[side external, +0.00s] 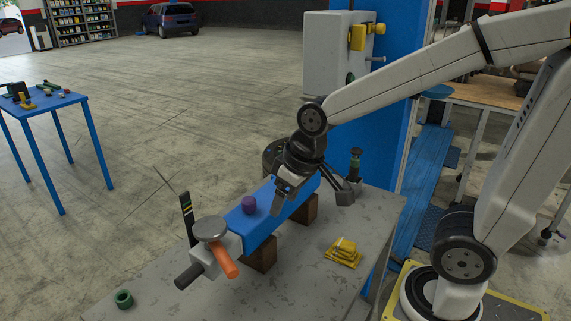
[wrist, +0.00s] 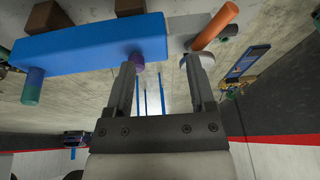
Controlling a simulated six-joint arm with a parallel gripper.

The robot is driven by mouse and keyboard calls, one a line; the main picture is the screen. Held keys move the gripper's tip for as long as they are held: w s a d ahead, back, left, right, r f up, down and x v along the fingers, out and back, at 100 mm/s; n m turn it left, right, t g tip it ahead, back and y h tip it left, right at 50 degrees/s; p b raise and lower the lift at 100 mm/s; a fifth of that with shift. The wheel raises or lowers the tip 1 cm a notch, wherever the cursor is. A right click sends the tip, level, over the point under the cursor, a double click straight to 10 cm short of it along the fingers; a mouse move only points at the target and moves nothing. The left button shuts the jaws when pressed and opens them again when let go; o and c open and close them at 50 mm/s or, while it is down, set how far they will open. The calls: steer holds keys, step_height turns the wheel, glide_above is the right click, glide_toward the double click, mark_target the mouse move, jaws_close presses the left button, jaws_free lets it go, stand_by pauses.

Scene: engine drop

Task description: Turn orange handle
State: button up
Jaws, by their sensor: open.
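The orange handle (side external: 222,260) is a short rod sticking out of a pale fitting (side external: 203,264) at the near end of the blue beam (side external: 262,232). In the wrist view the orange handle (wrist: 214,27) lies beyond my fingertips, toward the top right. A round grey disc (side external: 210,228) sits above the fitting. My gripper (side external: 278,206) is above the beam, to the right of a purple knob (side external: 249,204) and apart from the handle. In the wrist view my gripper (wrist: 161,70) has its two fingers spread, with nothing seen held between them.
The beam rests on brown blocks (side external: 262,256) on a grey bench (side external: 310,272). A black upright strip (side external: 188,218) stands beside the fitting. Yellow pieces (side external: 344,252) lie to the right, and a green ring (side external: 124,299) near the left edge. The bench front is mostly clear.

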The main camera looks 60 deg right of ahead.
steer(key=shift+s+d+r+g+h, duration=0.1)
steer(key=shift+s+d+g+h, duration=0.25)
steer(key=shift+s+d, duration=0.65)
steer(key=shift+w, duration=0.1)
steer(key=shift+c, duration=0.2)
steer(key=shift+w, duration=0.15)
steer(key=c, duration=0.7)
steer(key=shift+w+a+r, duration=0.15)
steer(key=shift+w+a, duration=0.05)
steer(key=shift+a, duration=0.05)
jaws_close()
steer(key=w+a+n+g, duration=0.1)
steer(key=w+a+n, duration=0.2)
steer(key=a, duration=0.3)
steer(key=w+a+r+n+g+h, duration=0.1)
steer(key=w+a+n, duration=0.3)
steer(key=a, duration=0.3)
steer(key=w+a+n+g+h, duration=0.1)
steer(key=w+a+n+g, duration=0.1)
steer(key=a+n, duration=0.3)
steer(key=shift+w+a+r+n, duration=0.4)
steer(key=shift+w+a, duration=0.3)
steer(key=shift+a, duration=0.3)
